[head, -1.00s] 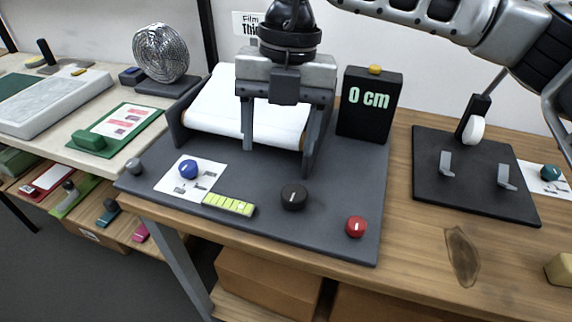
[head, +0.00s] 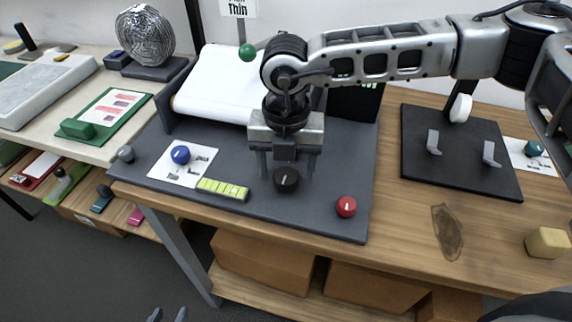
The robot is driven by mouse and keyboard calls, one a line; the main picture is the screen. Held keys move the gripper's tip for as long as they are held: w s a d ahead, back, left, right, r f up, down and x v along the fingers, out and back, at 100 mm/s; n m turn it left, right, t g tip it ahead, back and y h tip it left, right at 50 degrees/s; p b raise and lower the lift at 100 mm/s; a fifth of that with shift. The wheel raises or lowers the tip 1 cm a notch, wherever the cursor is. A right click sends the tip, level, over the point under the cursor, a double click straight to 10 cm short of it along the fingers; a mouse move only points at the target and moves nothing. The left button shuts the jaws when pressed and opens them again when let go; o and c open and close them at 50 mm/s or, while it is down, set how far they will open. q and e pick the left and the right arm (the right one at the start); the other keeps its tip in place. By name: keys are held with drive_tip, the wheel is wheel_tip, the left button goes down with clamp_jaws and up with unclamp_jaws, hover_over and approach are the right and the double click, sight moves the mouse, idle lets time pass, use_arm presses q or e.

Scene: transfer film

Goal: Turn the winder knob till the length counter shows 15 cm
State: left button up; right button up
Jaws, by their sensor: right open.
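A black knob (head: 286,180) with a pale mark stands near the front of the grey winder base (head: 310,215). I cannot tell from a label which knob is the winder knob. A red knob (head: 346,207) is to its right and a blue knob (head: 181,155) sits on a white card at left. The black length counter (head: 352,104) is behind my arm; only bits of its digits show. My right gripper (head: 286,168) is open, pointing down just behind and above the black knob, apparently not touching it. My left gripper (head: 168,315) shows two separated fingertips at the bottom edge.
A white film roll (head: 215,85) lies at the back of the base. A yellow-green strip (head: 223,189) lies left of the black knob. A black stand (head: 460,155) with two grey brackets is at right.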

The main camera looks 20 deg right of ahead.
drive_tip(key=shift+f, duration=0.7)
